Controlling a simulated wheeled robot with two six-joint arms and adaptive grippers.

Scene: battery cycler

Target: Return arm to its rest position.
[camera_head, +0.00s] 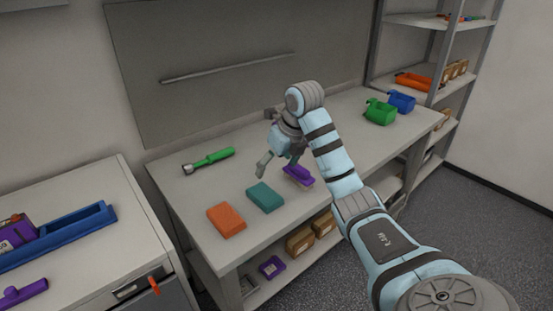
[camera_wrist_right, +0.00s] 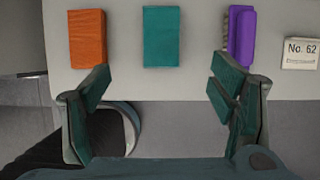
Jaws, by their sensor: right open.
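My right arm reaches over the workbench (camera_head: 340,110) from the lower right. My left gripper is not in view.
An orange block (camera_head: 226,220) and a teal block (camera_head: 264,196) lie near the bench's front edge. A green-handled tool (camera_head: 208,161) lies behind them. A white label card reading No. 62 (camera_wrist_right: 300,54) shows beside the purple block.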

